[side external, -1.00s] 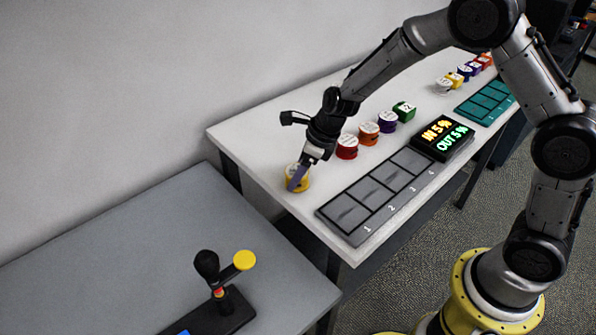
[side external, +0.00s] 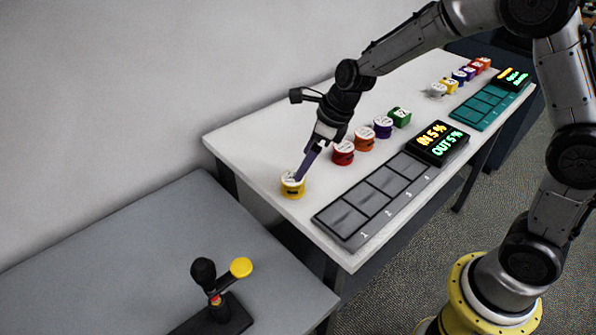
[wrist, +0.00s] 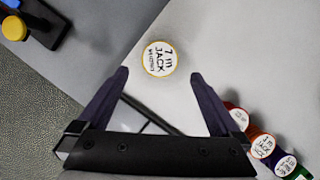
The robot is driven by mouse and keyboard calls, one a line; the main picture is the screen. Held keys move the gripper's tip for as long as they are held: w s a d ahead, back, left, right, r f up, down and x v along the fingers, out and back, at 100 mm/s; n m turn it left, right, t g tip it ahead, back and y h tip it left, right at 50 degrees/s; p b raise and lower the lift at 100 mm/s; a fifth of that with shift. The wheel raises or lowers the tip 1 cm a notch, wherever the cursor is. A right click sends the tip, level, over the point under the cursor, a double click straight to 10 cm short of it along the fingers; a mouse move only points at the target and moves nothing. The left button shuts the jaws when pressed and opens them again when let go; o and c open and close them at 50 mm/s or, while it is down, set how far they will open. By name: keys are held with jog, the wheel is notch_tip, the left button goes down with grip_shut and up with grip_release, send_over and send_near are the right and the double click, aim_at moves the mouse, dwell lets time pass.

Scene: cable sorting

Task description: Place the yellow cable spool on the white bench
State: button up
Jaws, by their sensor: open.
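The yellow cable spool (side external: 292,188) stands upright on the white bench (side external: 262,133), near its left end. Its white top label shows in the wrist view, where the spool (wrist: 160,57) lies ahead of the fingertips and apart from them. My gripper (side external: 303,176) is open and empty, just above and to the right of the spool in the side view. In the wrist view the two fingers of my gripper (wrist: 159,78) are spread wide, with bare bench between them.
Red (side external: 343,153), orange (side external: 364,140), purple (side external: 382,127) and green (side external: 400,117) spools stand in a row to the right. A grey slotted tray (side external: 350,222) lies in front. A grey table (side external: 120,245) with a black device (side external: 212,290) is at left.

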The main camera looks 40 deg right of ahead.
jog(key=s+d+r+n+t+h, duration=0.1)
jog(key=s+d+r+n, duration=0.3)
jog(key=s+r+n, duration=0.95)
jog(key=s+d+n+h, duration=0.1)
jog(key=s+d+n, duration=0.1)
jog(key=s+n, duration=1.2)
jog(key=shift+s+d+f+n+t+h, duration=0.3)
jog(key=shift+d+f+n+t, duration=0.1)
jog(key=shift+n, duration=0.45)
dwell(0.3)
